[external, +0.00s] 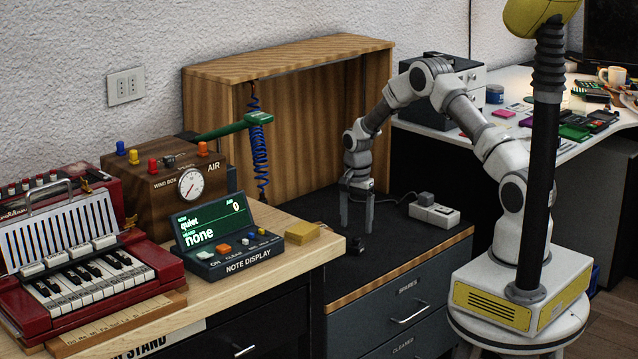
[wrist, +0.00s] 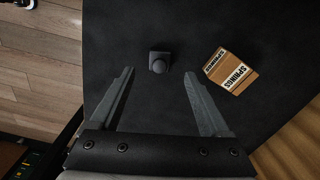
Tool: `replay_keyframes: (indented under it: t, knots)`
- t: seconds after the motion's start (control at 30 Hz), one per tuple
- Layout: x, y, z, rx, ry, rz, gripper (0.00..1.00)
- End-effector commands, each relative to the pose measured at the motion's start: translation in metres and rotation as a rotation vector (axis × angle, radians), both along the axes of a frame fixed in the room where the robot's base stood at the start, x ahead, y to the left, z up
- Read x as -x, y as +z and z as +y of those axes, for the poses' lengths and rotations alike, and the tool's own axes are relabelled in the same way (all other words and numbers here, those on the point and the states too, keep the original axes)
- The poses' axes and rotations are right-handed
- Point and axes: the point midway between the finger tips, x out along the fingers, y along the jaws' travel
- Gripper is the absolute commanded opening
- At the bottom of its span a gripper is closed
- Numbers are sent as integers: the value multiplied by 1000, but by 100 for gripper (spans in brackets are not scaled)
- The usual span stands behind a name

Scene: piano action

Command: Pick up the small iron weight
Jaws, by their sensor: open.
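The small iron weight (wrist: 159,62) is a dark block with a rounded knob on top, on the black cabinet top. In the wrist view it lies just beyond the fingertips, roughly centred between their lines. In the external view it shows as a small black lump (external: 355,247) near the front edge, below the fingers. My gripper (external: 357,229) points down over the cabinet top with its two fingers spread and nothing between them. It also shows open in the wrist view (wrist: 159,73).
A cardboard box marked SPRINGS (wrist: 231,70) lies right of the weight in the wrist view. A white power block (external: 434,214) sits right of my gripper. A wooden hutch (external: 205,110) stands behind. The note display (external: 225,240) is on the left bench.

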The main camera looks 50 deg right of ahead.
Motion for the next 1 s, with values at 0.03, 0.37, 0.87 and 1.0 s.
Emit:
replay_keyframes:
  t: [0.03, 0.37, 0.87, 1.0]
  knots:
    - [0, -6, 0, 0, 0, 0, 80]
    - [0, -33, -1, 0, -1, 0, 80]
    - [0, -61, -3, 1, -1, -1, 71]
    - [0, -61, -3, 0, -1, -1, 46]
